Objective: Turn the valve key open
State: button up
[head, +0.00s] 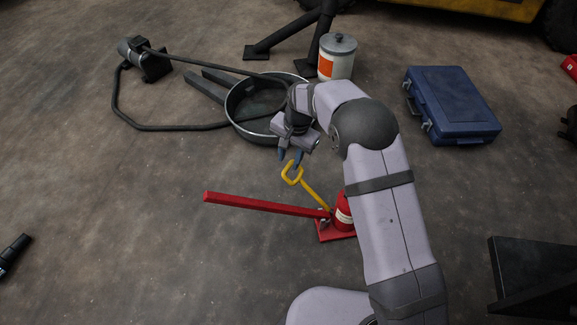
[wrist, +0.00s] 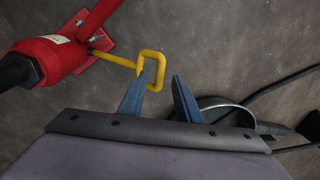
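The valve key is a yellow rod (head: 315,198) with a squared loop handle at its end. It runs from the base of a red bottle jack (head: 343,212) up and left in the head view. In the wrist view the yellow key (wrist: 116,60) comes from the left, its loop in front of the fingers. My gripper (head: 289,160) is open, its blue fingers apart at the loop. In the wrist view my gripper's (wrist: 160,77) left fingertip overlaps the loop, and the right finger is clear of it. I cannot tell whether they touch.
A long red lever (head: 262,204) reaches left from the jack. Behind are a dark round pan (head: 237,121) with a hose, a white canister (head: 337,60) and a blue case (head: 452,105). The floor at left is mostly clear.

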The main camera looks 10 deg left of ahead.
aim_at(288, 167)
jog(key=shift+a+f+b, duration=0.2)
jog(key=shift+f+b, duration=0.5)
jog(key=shift+f, duration=0.9)
grip_shut()
jog(key=shift+w, duration=0.1)
jog(key=shift+r+p, duration=0.15)
jog(key=shift+p, duration=0.2)
